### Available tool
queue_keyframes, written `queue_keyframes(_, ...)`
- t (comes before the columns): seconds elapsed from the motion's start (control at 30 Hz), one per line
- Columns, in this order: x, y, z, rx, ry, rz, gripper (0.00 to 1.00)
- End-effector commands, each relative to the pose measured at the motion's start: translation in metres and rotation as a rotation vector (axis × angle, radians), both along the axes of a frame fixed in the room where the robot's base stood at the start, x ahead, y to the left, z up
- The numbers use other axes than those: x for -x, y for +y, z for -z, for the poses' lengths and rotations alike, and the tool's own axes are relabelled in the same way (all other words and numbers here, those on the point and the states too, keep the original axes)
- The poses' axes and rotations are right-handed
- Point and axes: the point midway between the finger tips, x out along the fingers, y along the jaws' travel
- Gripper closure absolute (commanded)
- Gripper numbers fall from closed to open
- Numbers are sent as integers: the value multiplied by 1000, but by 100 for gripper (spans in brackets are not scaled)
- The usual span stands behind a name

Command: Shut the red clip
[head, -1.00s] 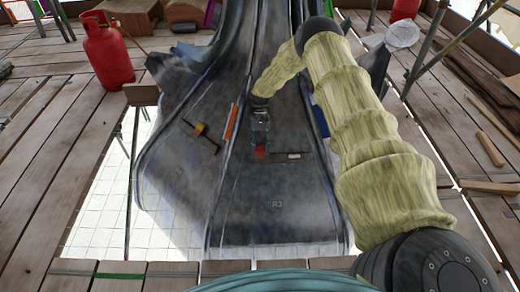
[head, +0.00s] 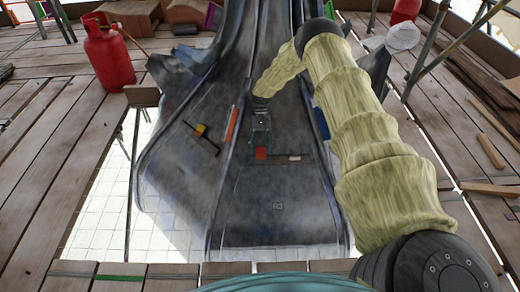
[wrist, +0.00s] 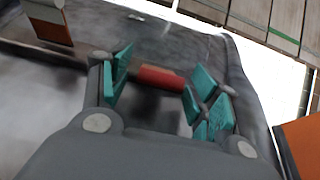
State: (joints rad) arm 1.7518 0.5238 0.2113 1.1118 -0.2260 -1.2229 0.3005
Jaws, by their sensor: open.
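The red clip (head: 261,153) is small and sits on the dark metal face of the spire, to the left of a thin bar with a pale end. In the wrist view, the red clip (wrist: 158,77) shows between my gripper's teal finger pads, nearer the far ends of the fingers. My gripper (head: 261,142) is open, just above the clip in the head view, and its fingers (wrist: 162,88) stand on both sides of it.
A yellow-orange clip (head: 201,130) with a black bar lies on the left panel. An orange strip (head: 231,123) and a blue strip (head: 321,123) run beside the middle panel. A red gas cylinder (head: 108,45) stands on the planks at left. Open gaps flank the spire.

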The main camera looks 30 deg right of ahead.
Motion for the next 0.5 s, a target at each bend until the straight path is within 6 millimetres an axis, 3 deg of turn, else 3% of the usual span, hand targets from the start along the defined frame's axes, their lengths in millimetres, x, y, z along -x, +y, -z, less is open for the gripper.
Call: queue_keyframes(0.5, -42, -24, -72, 0, -3, 0, 38)
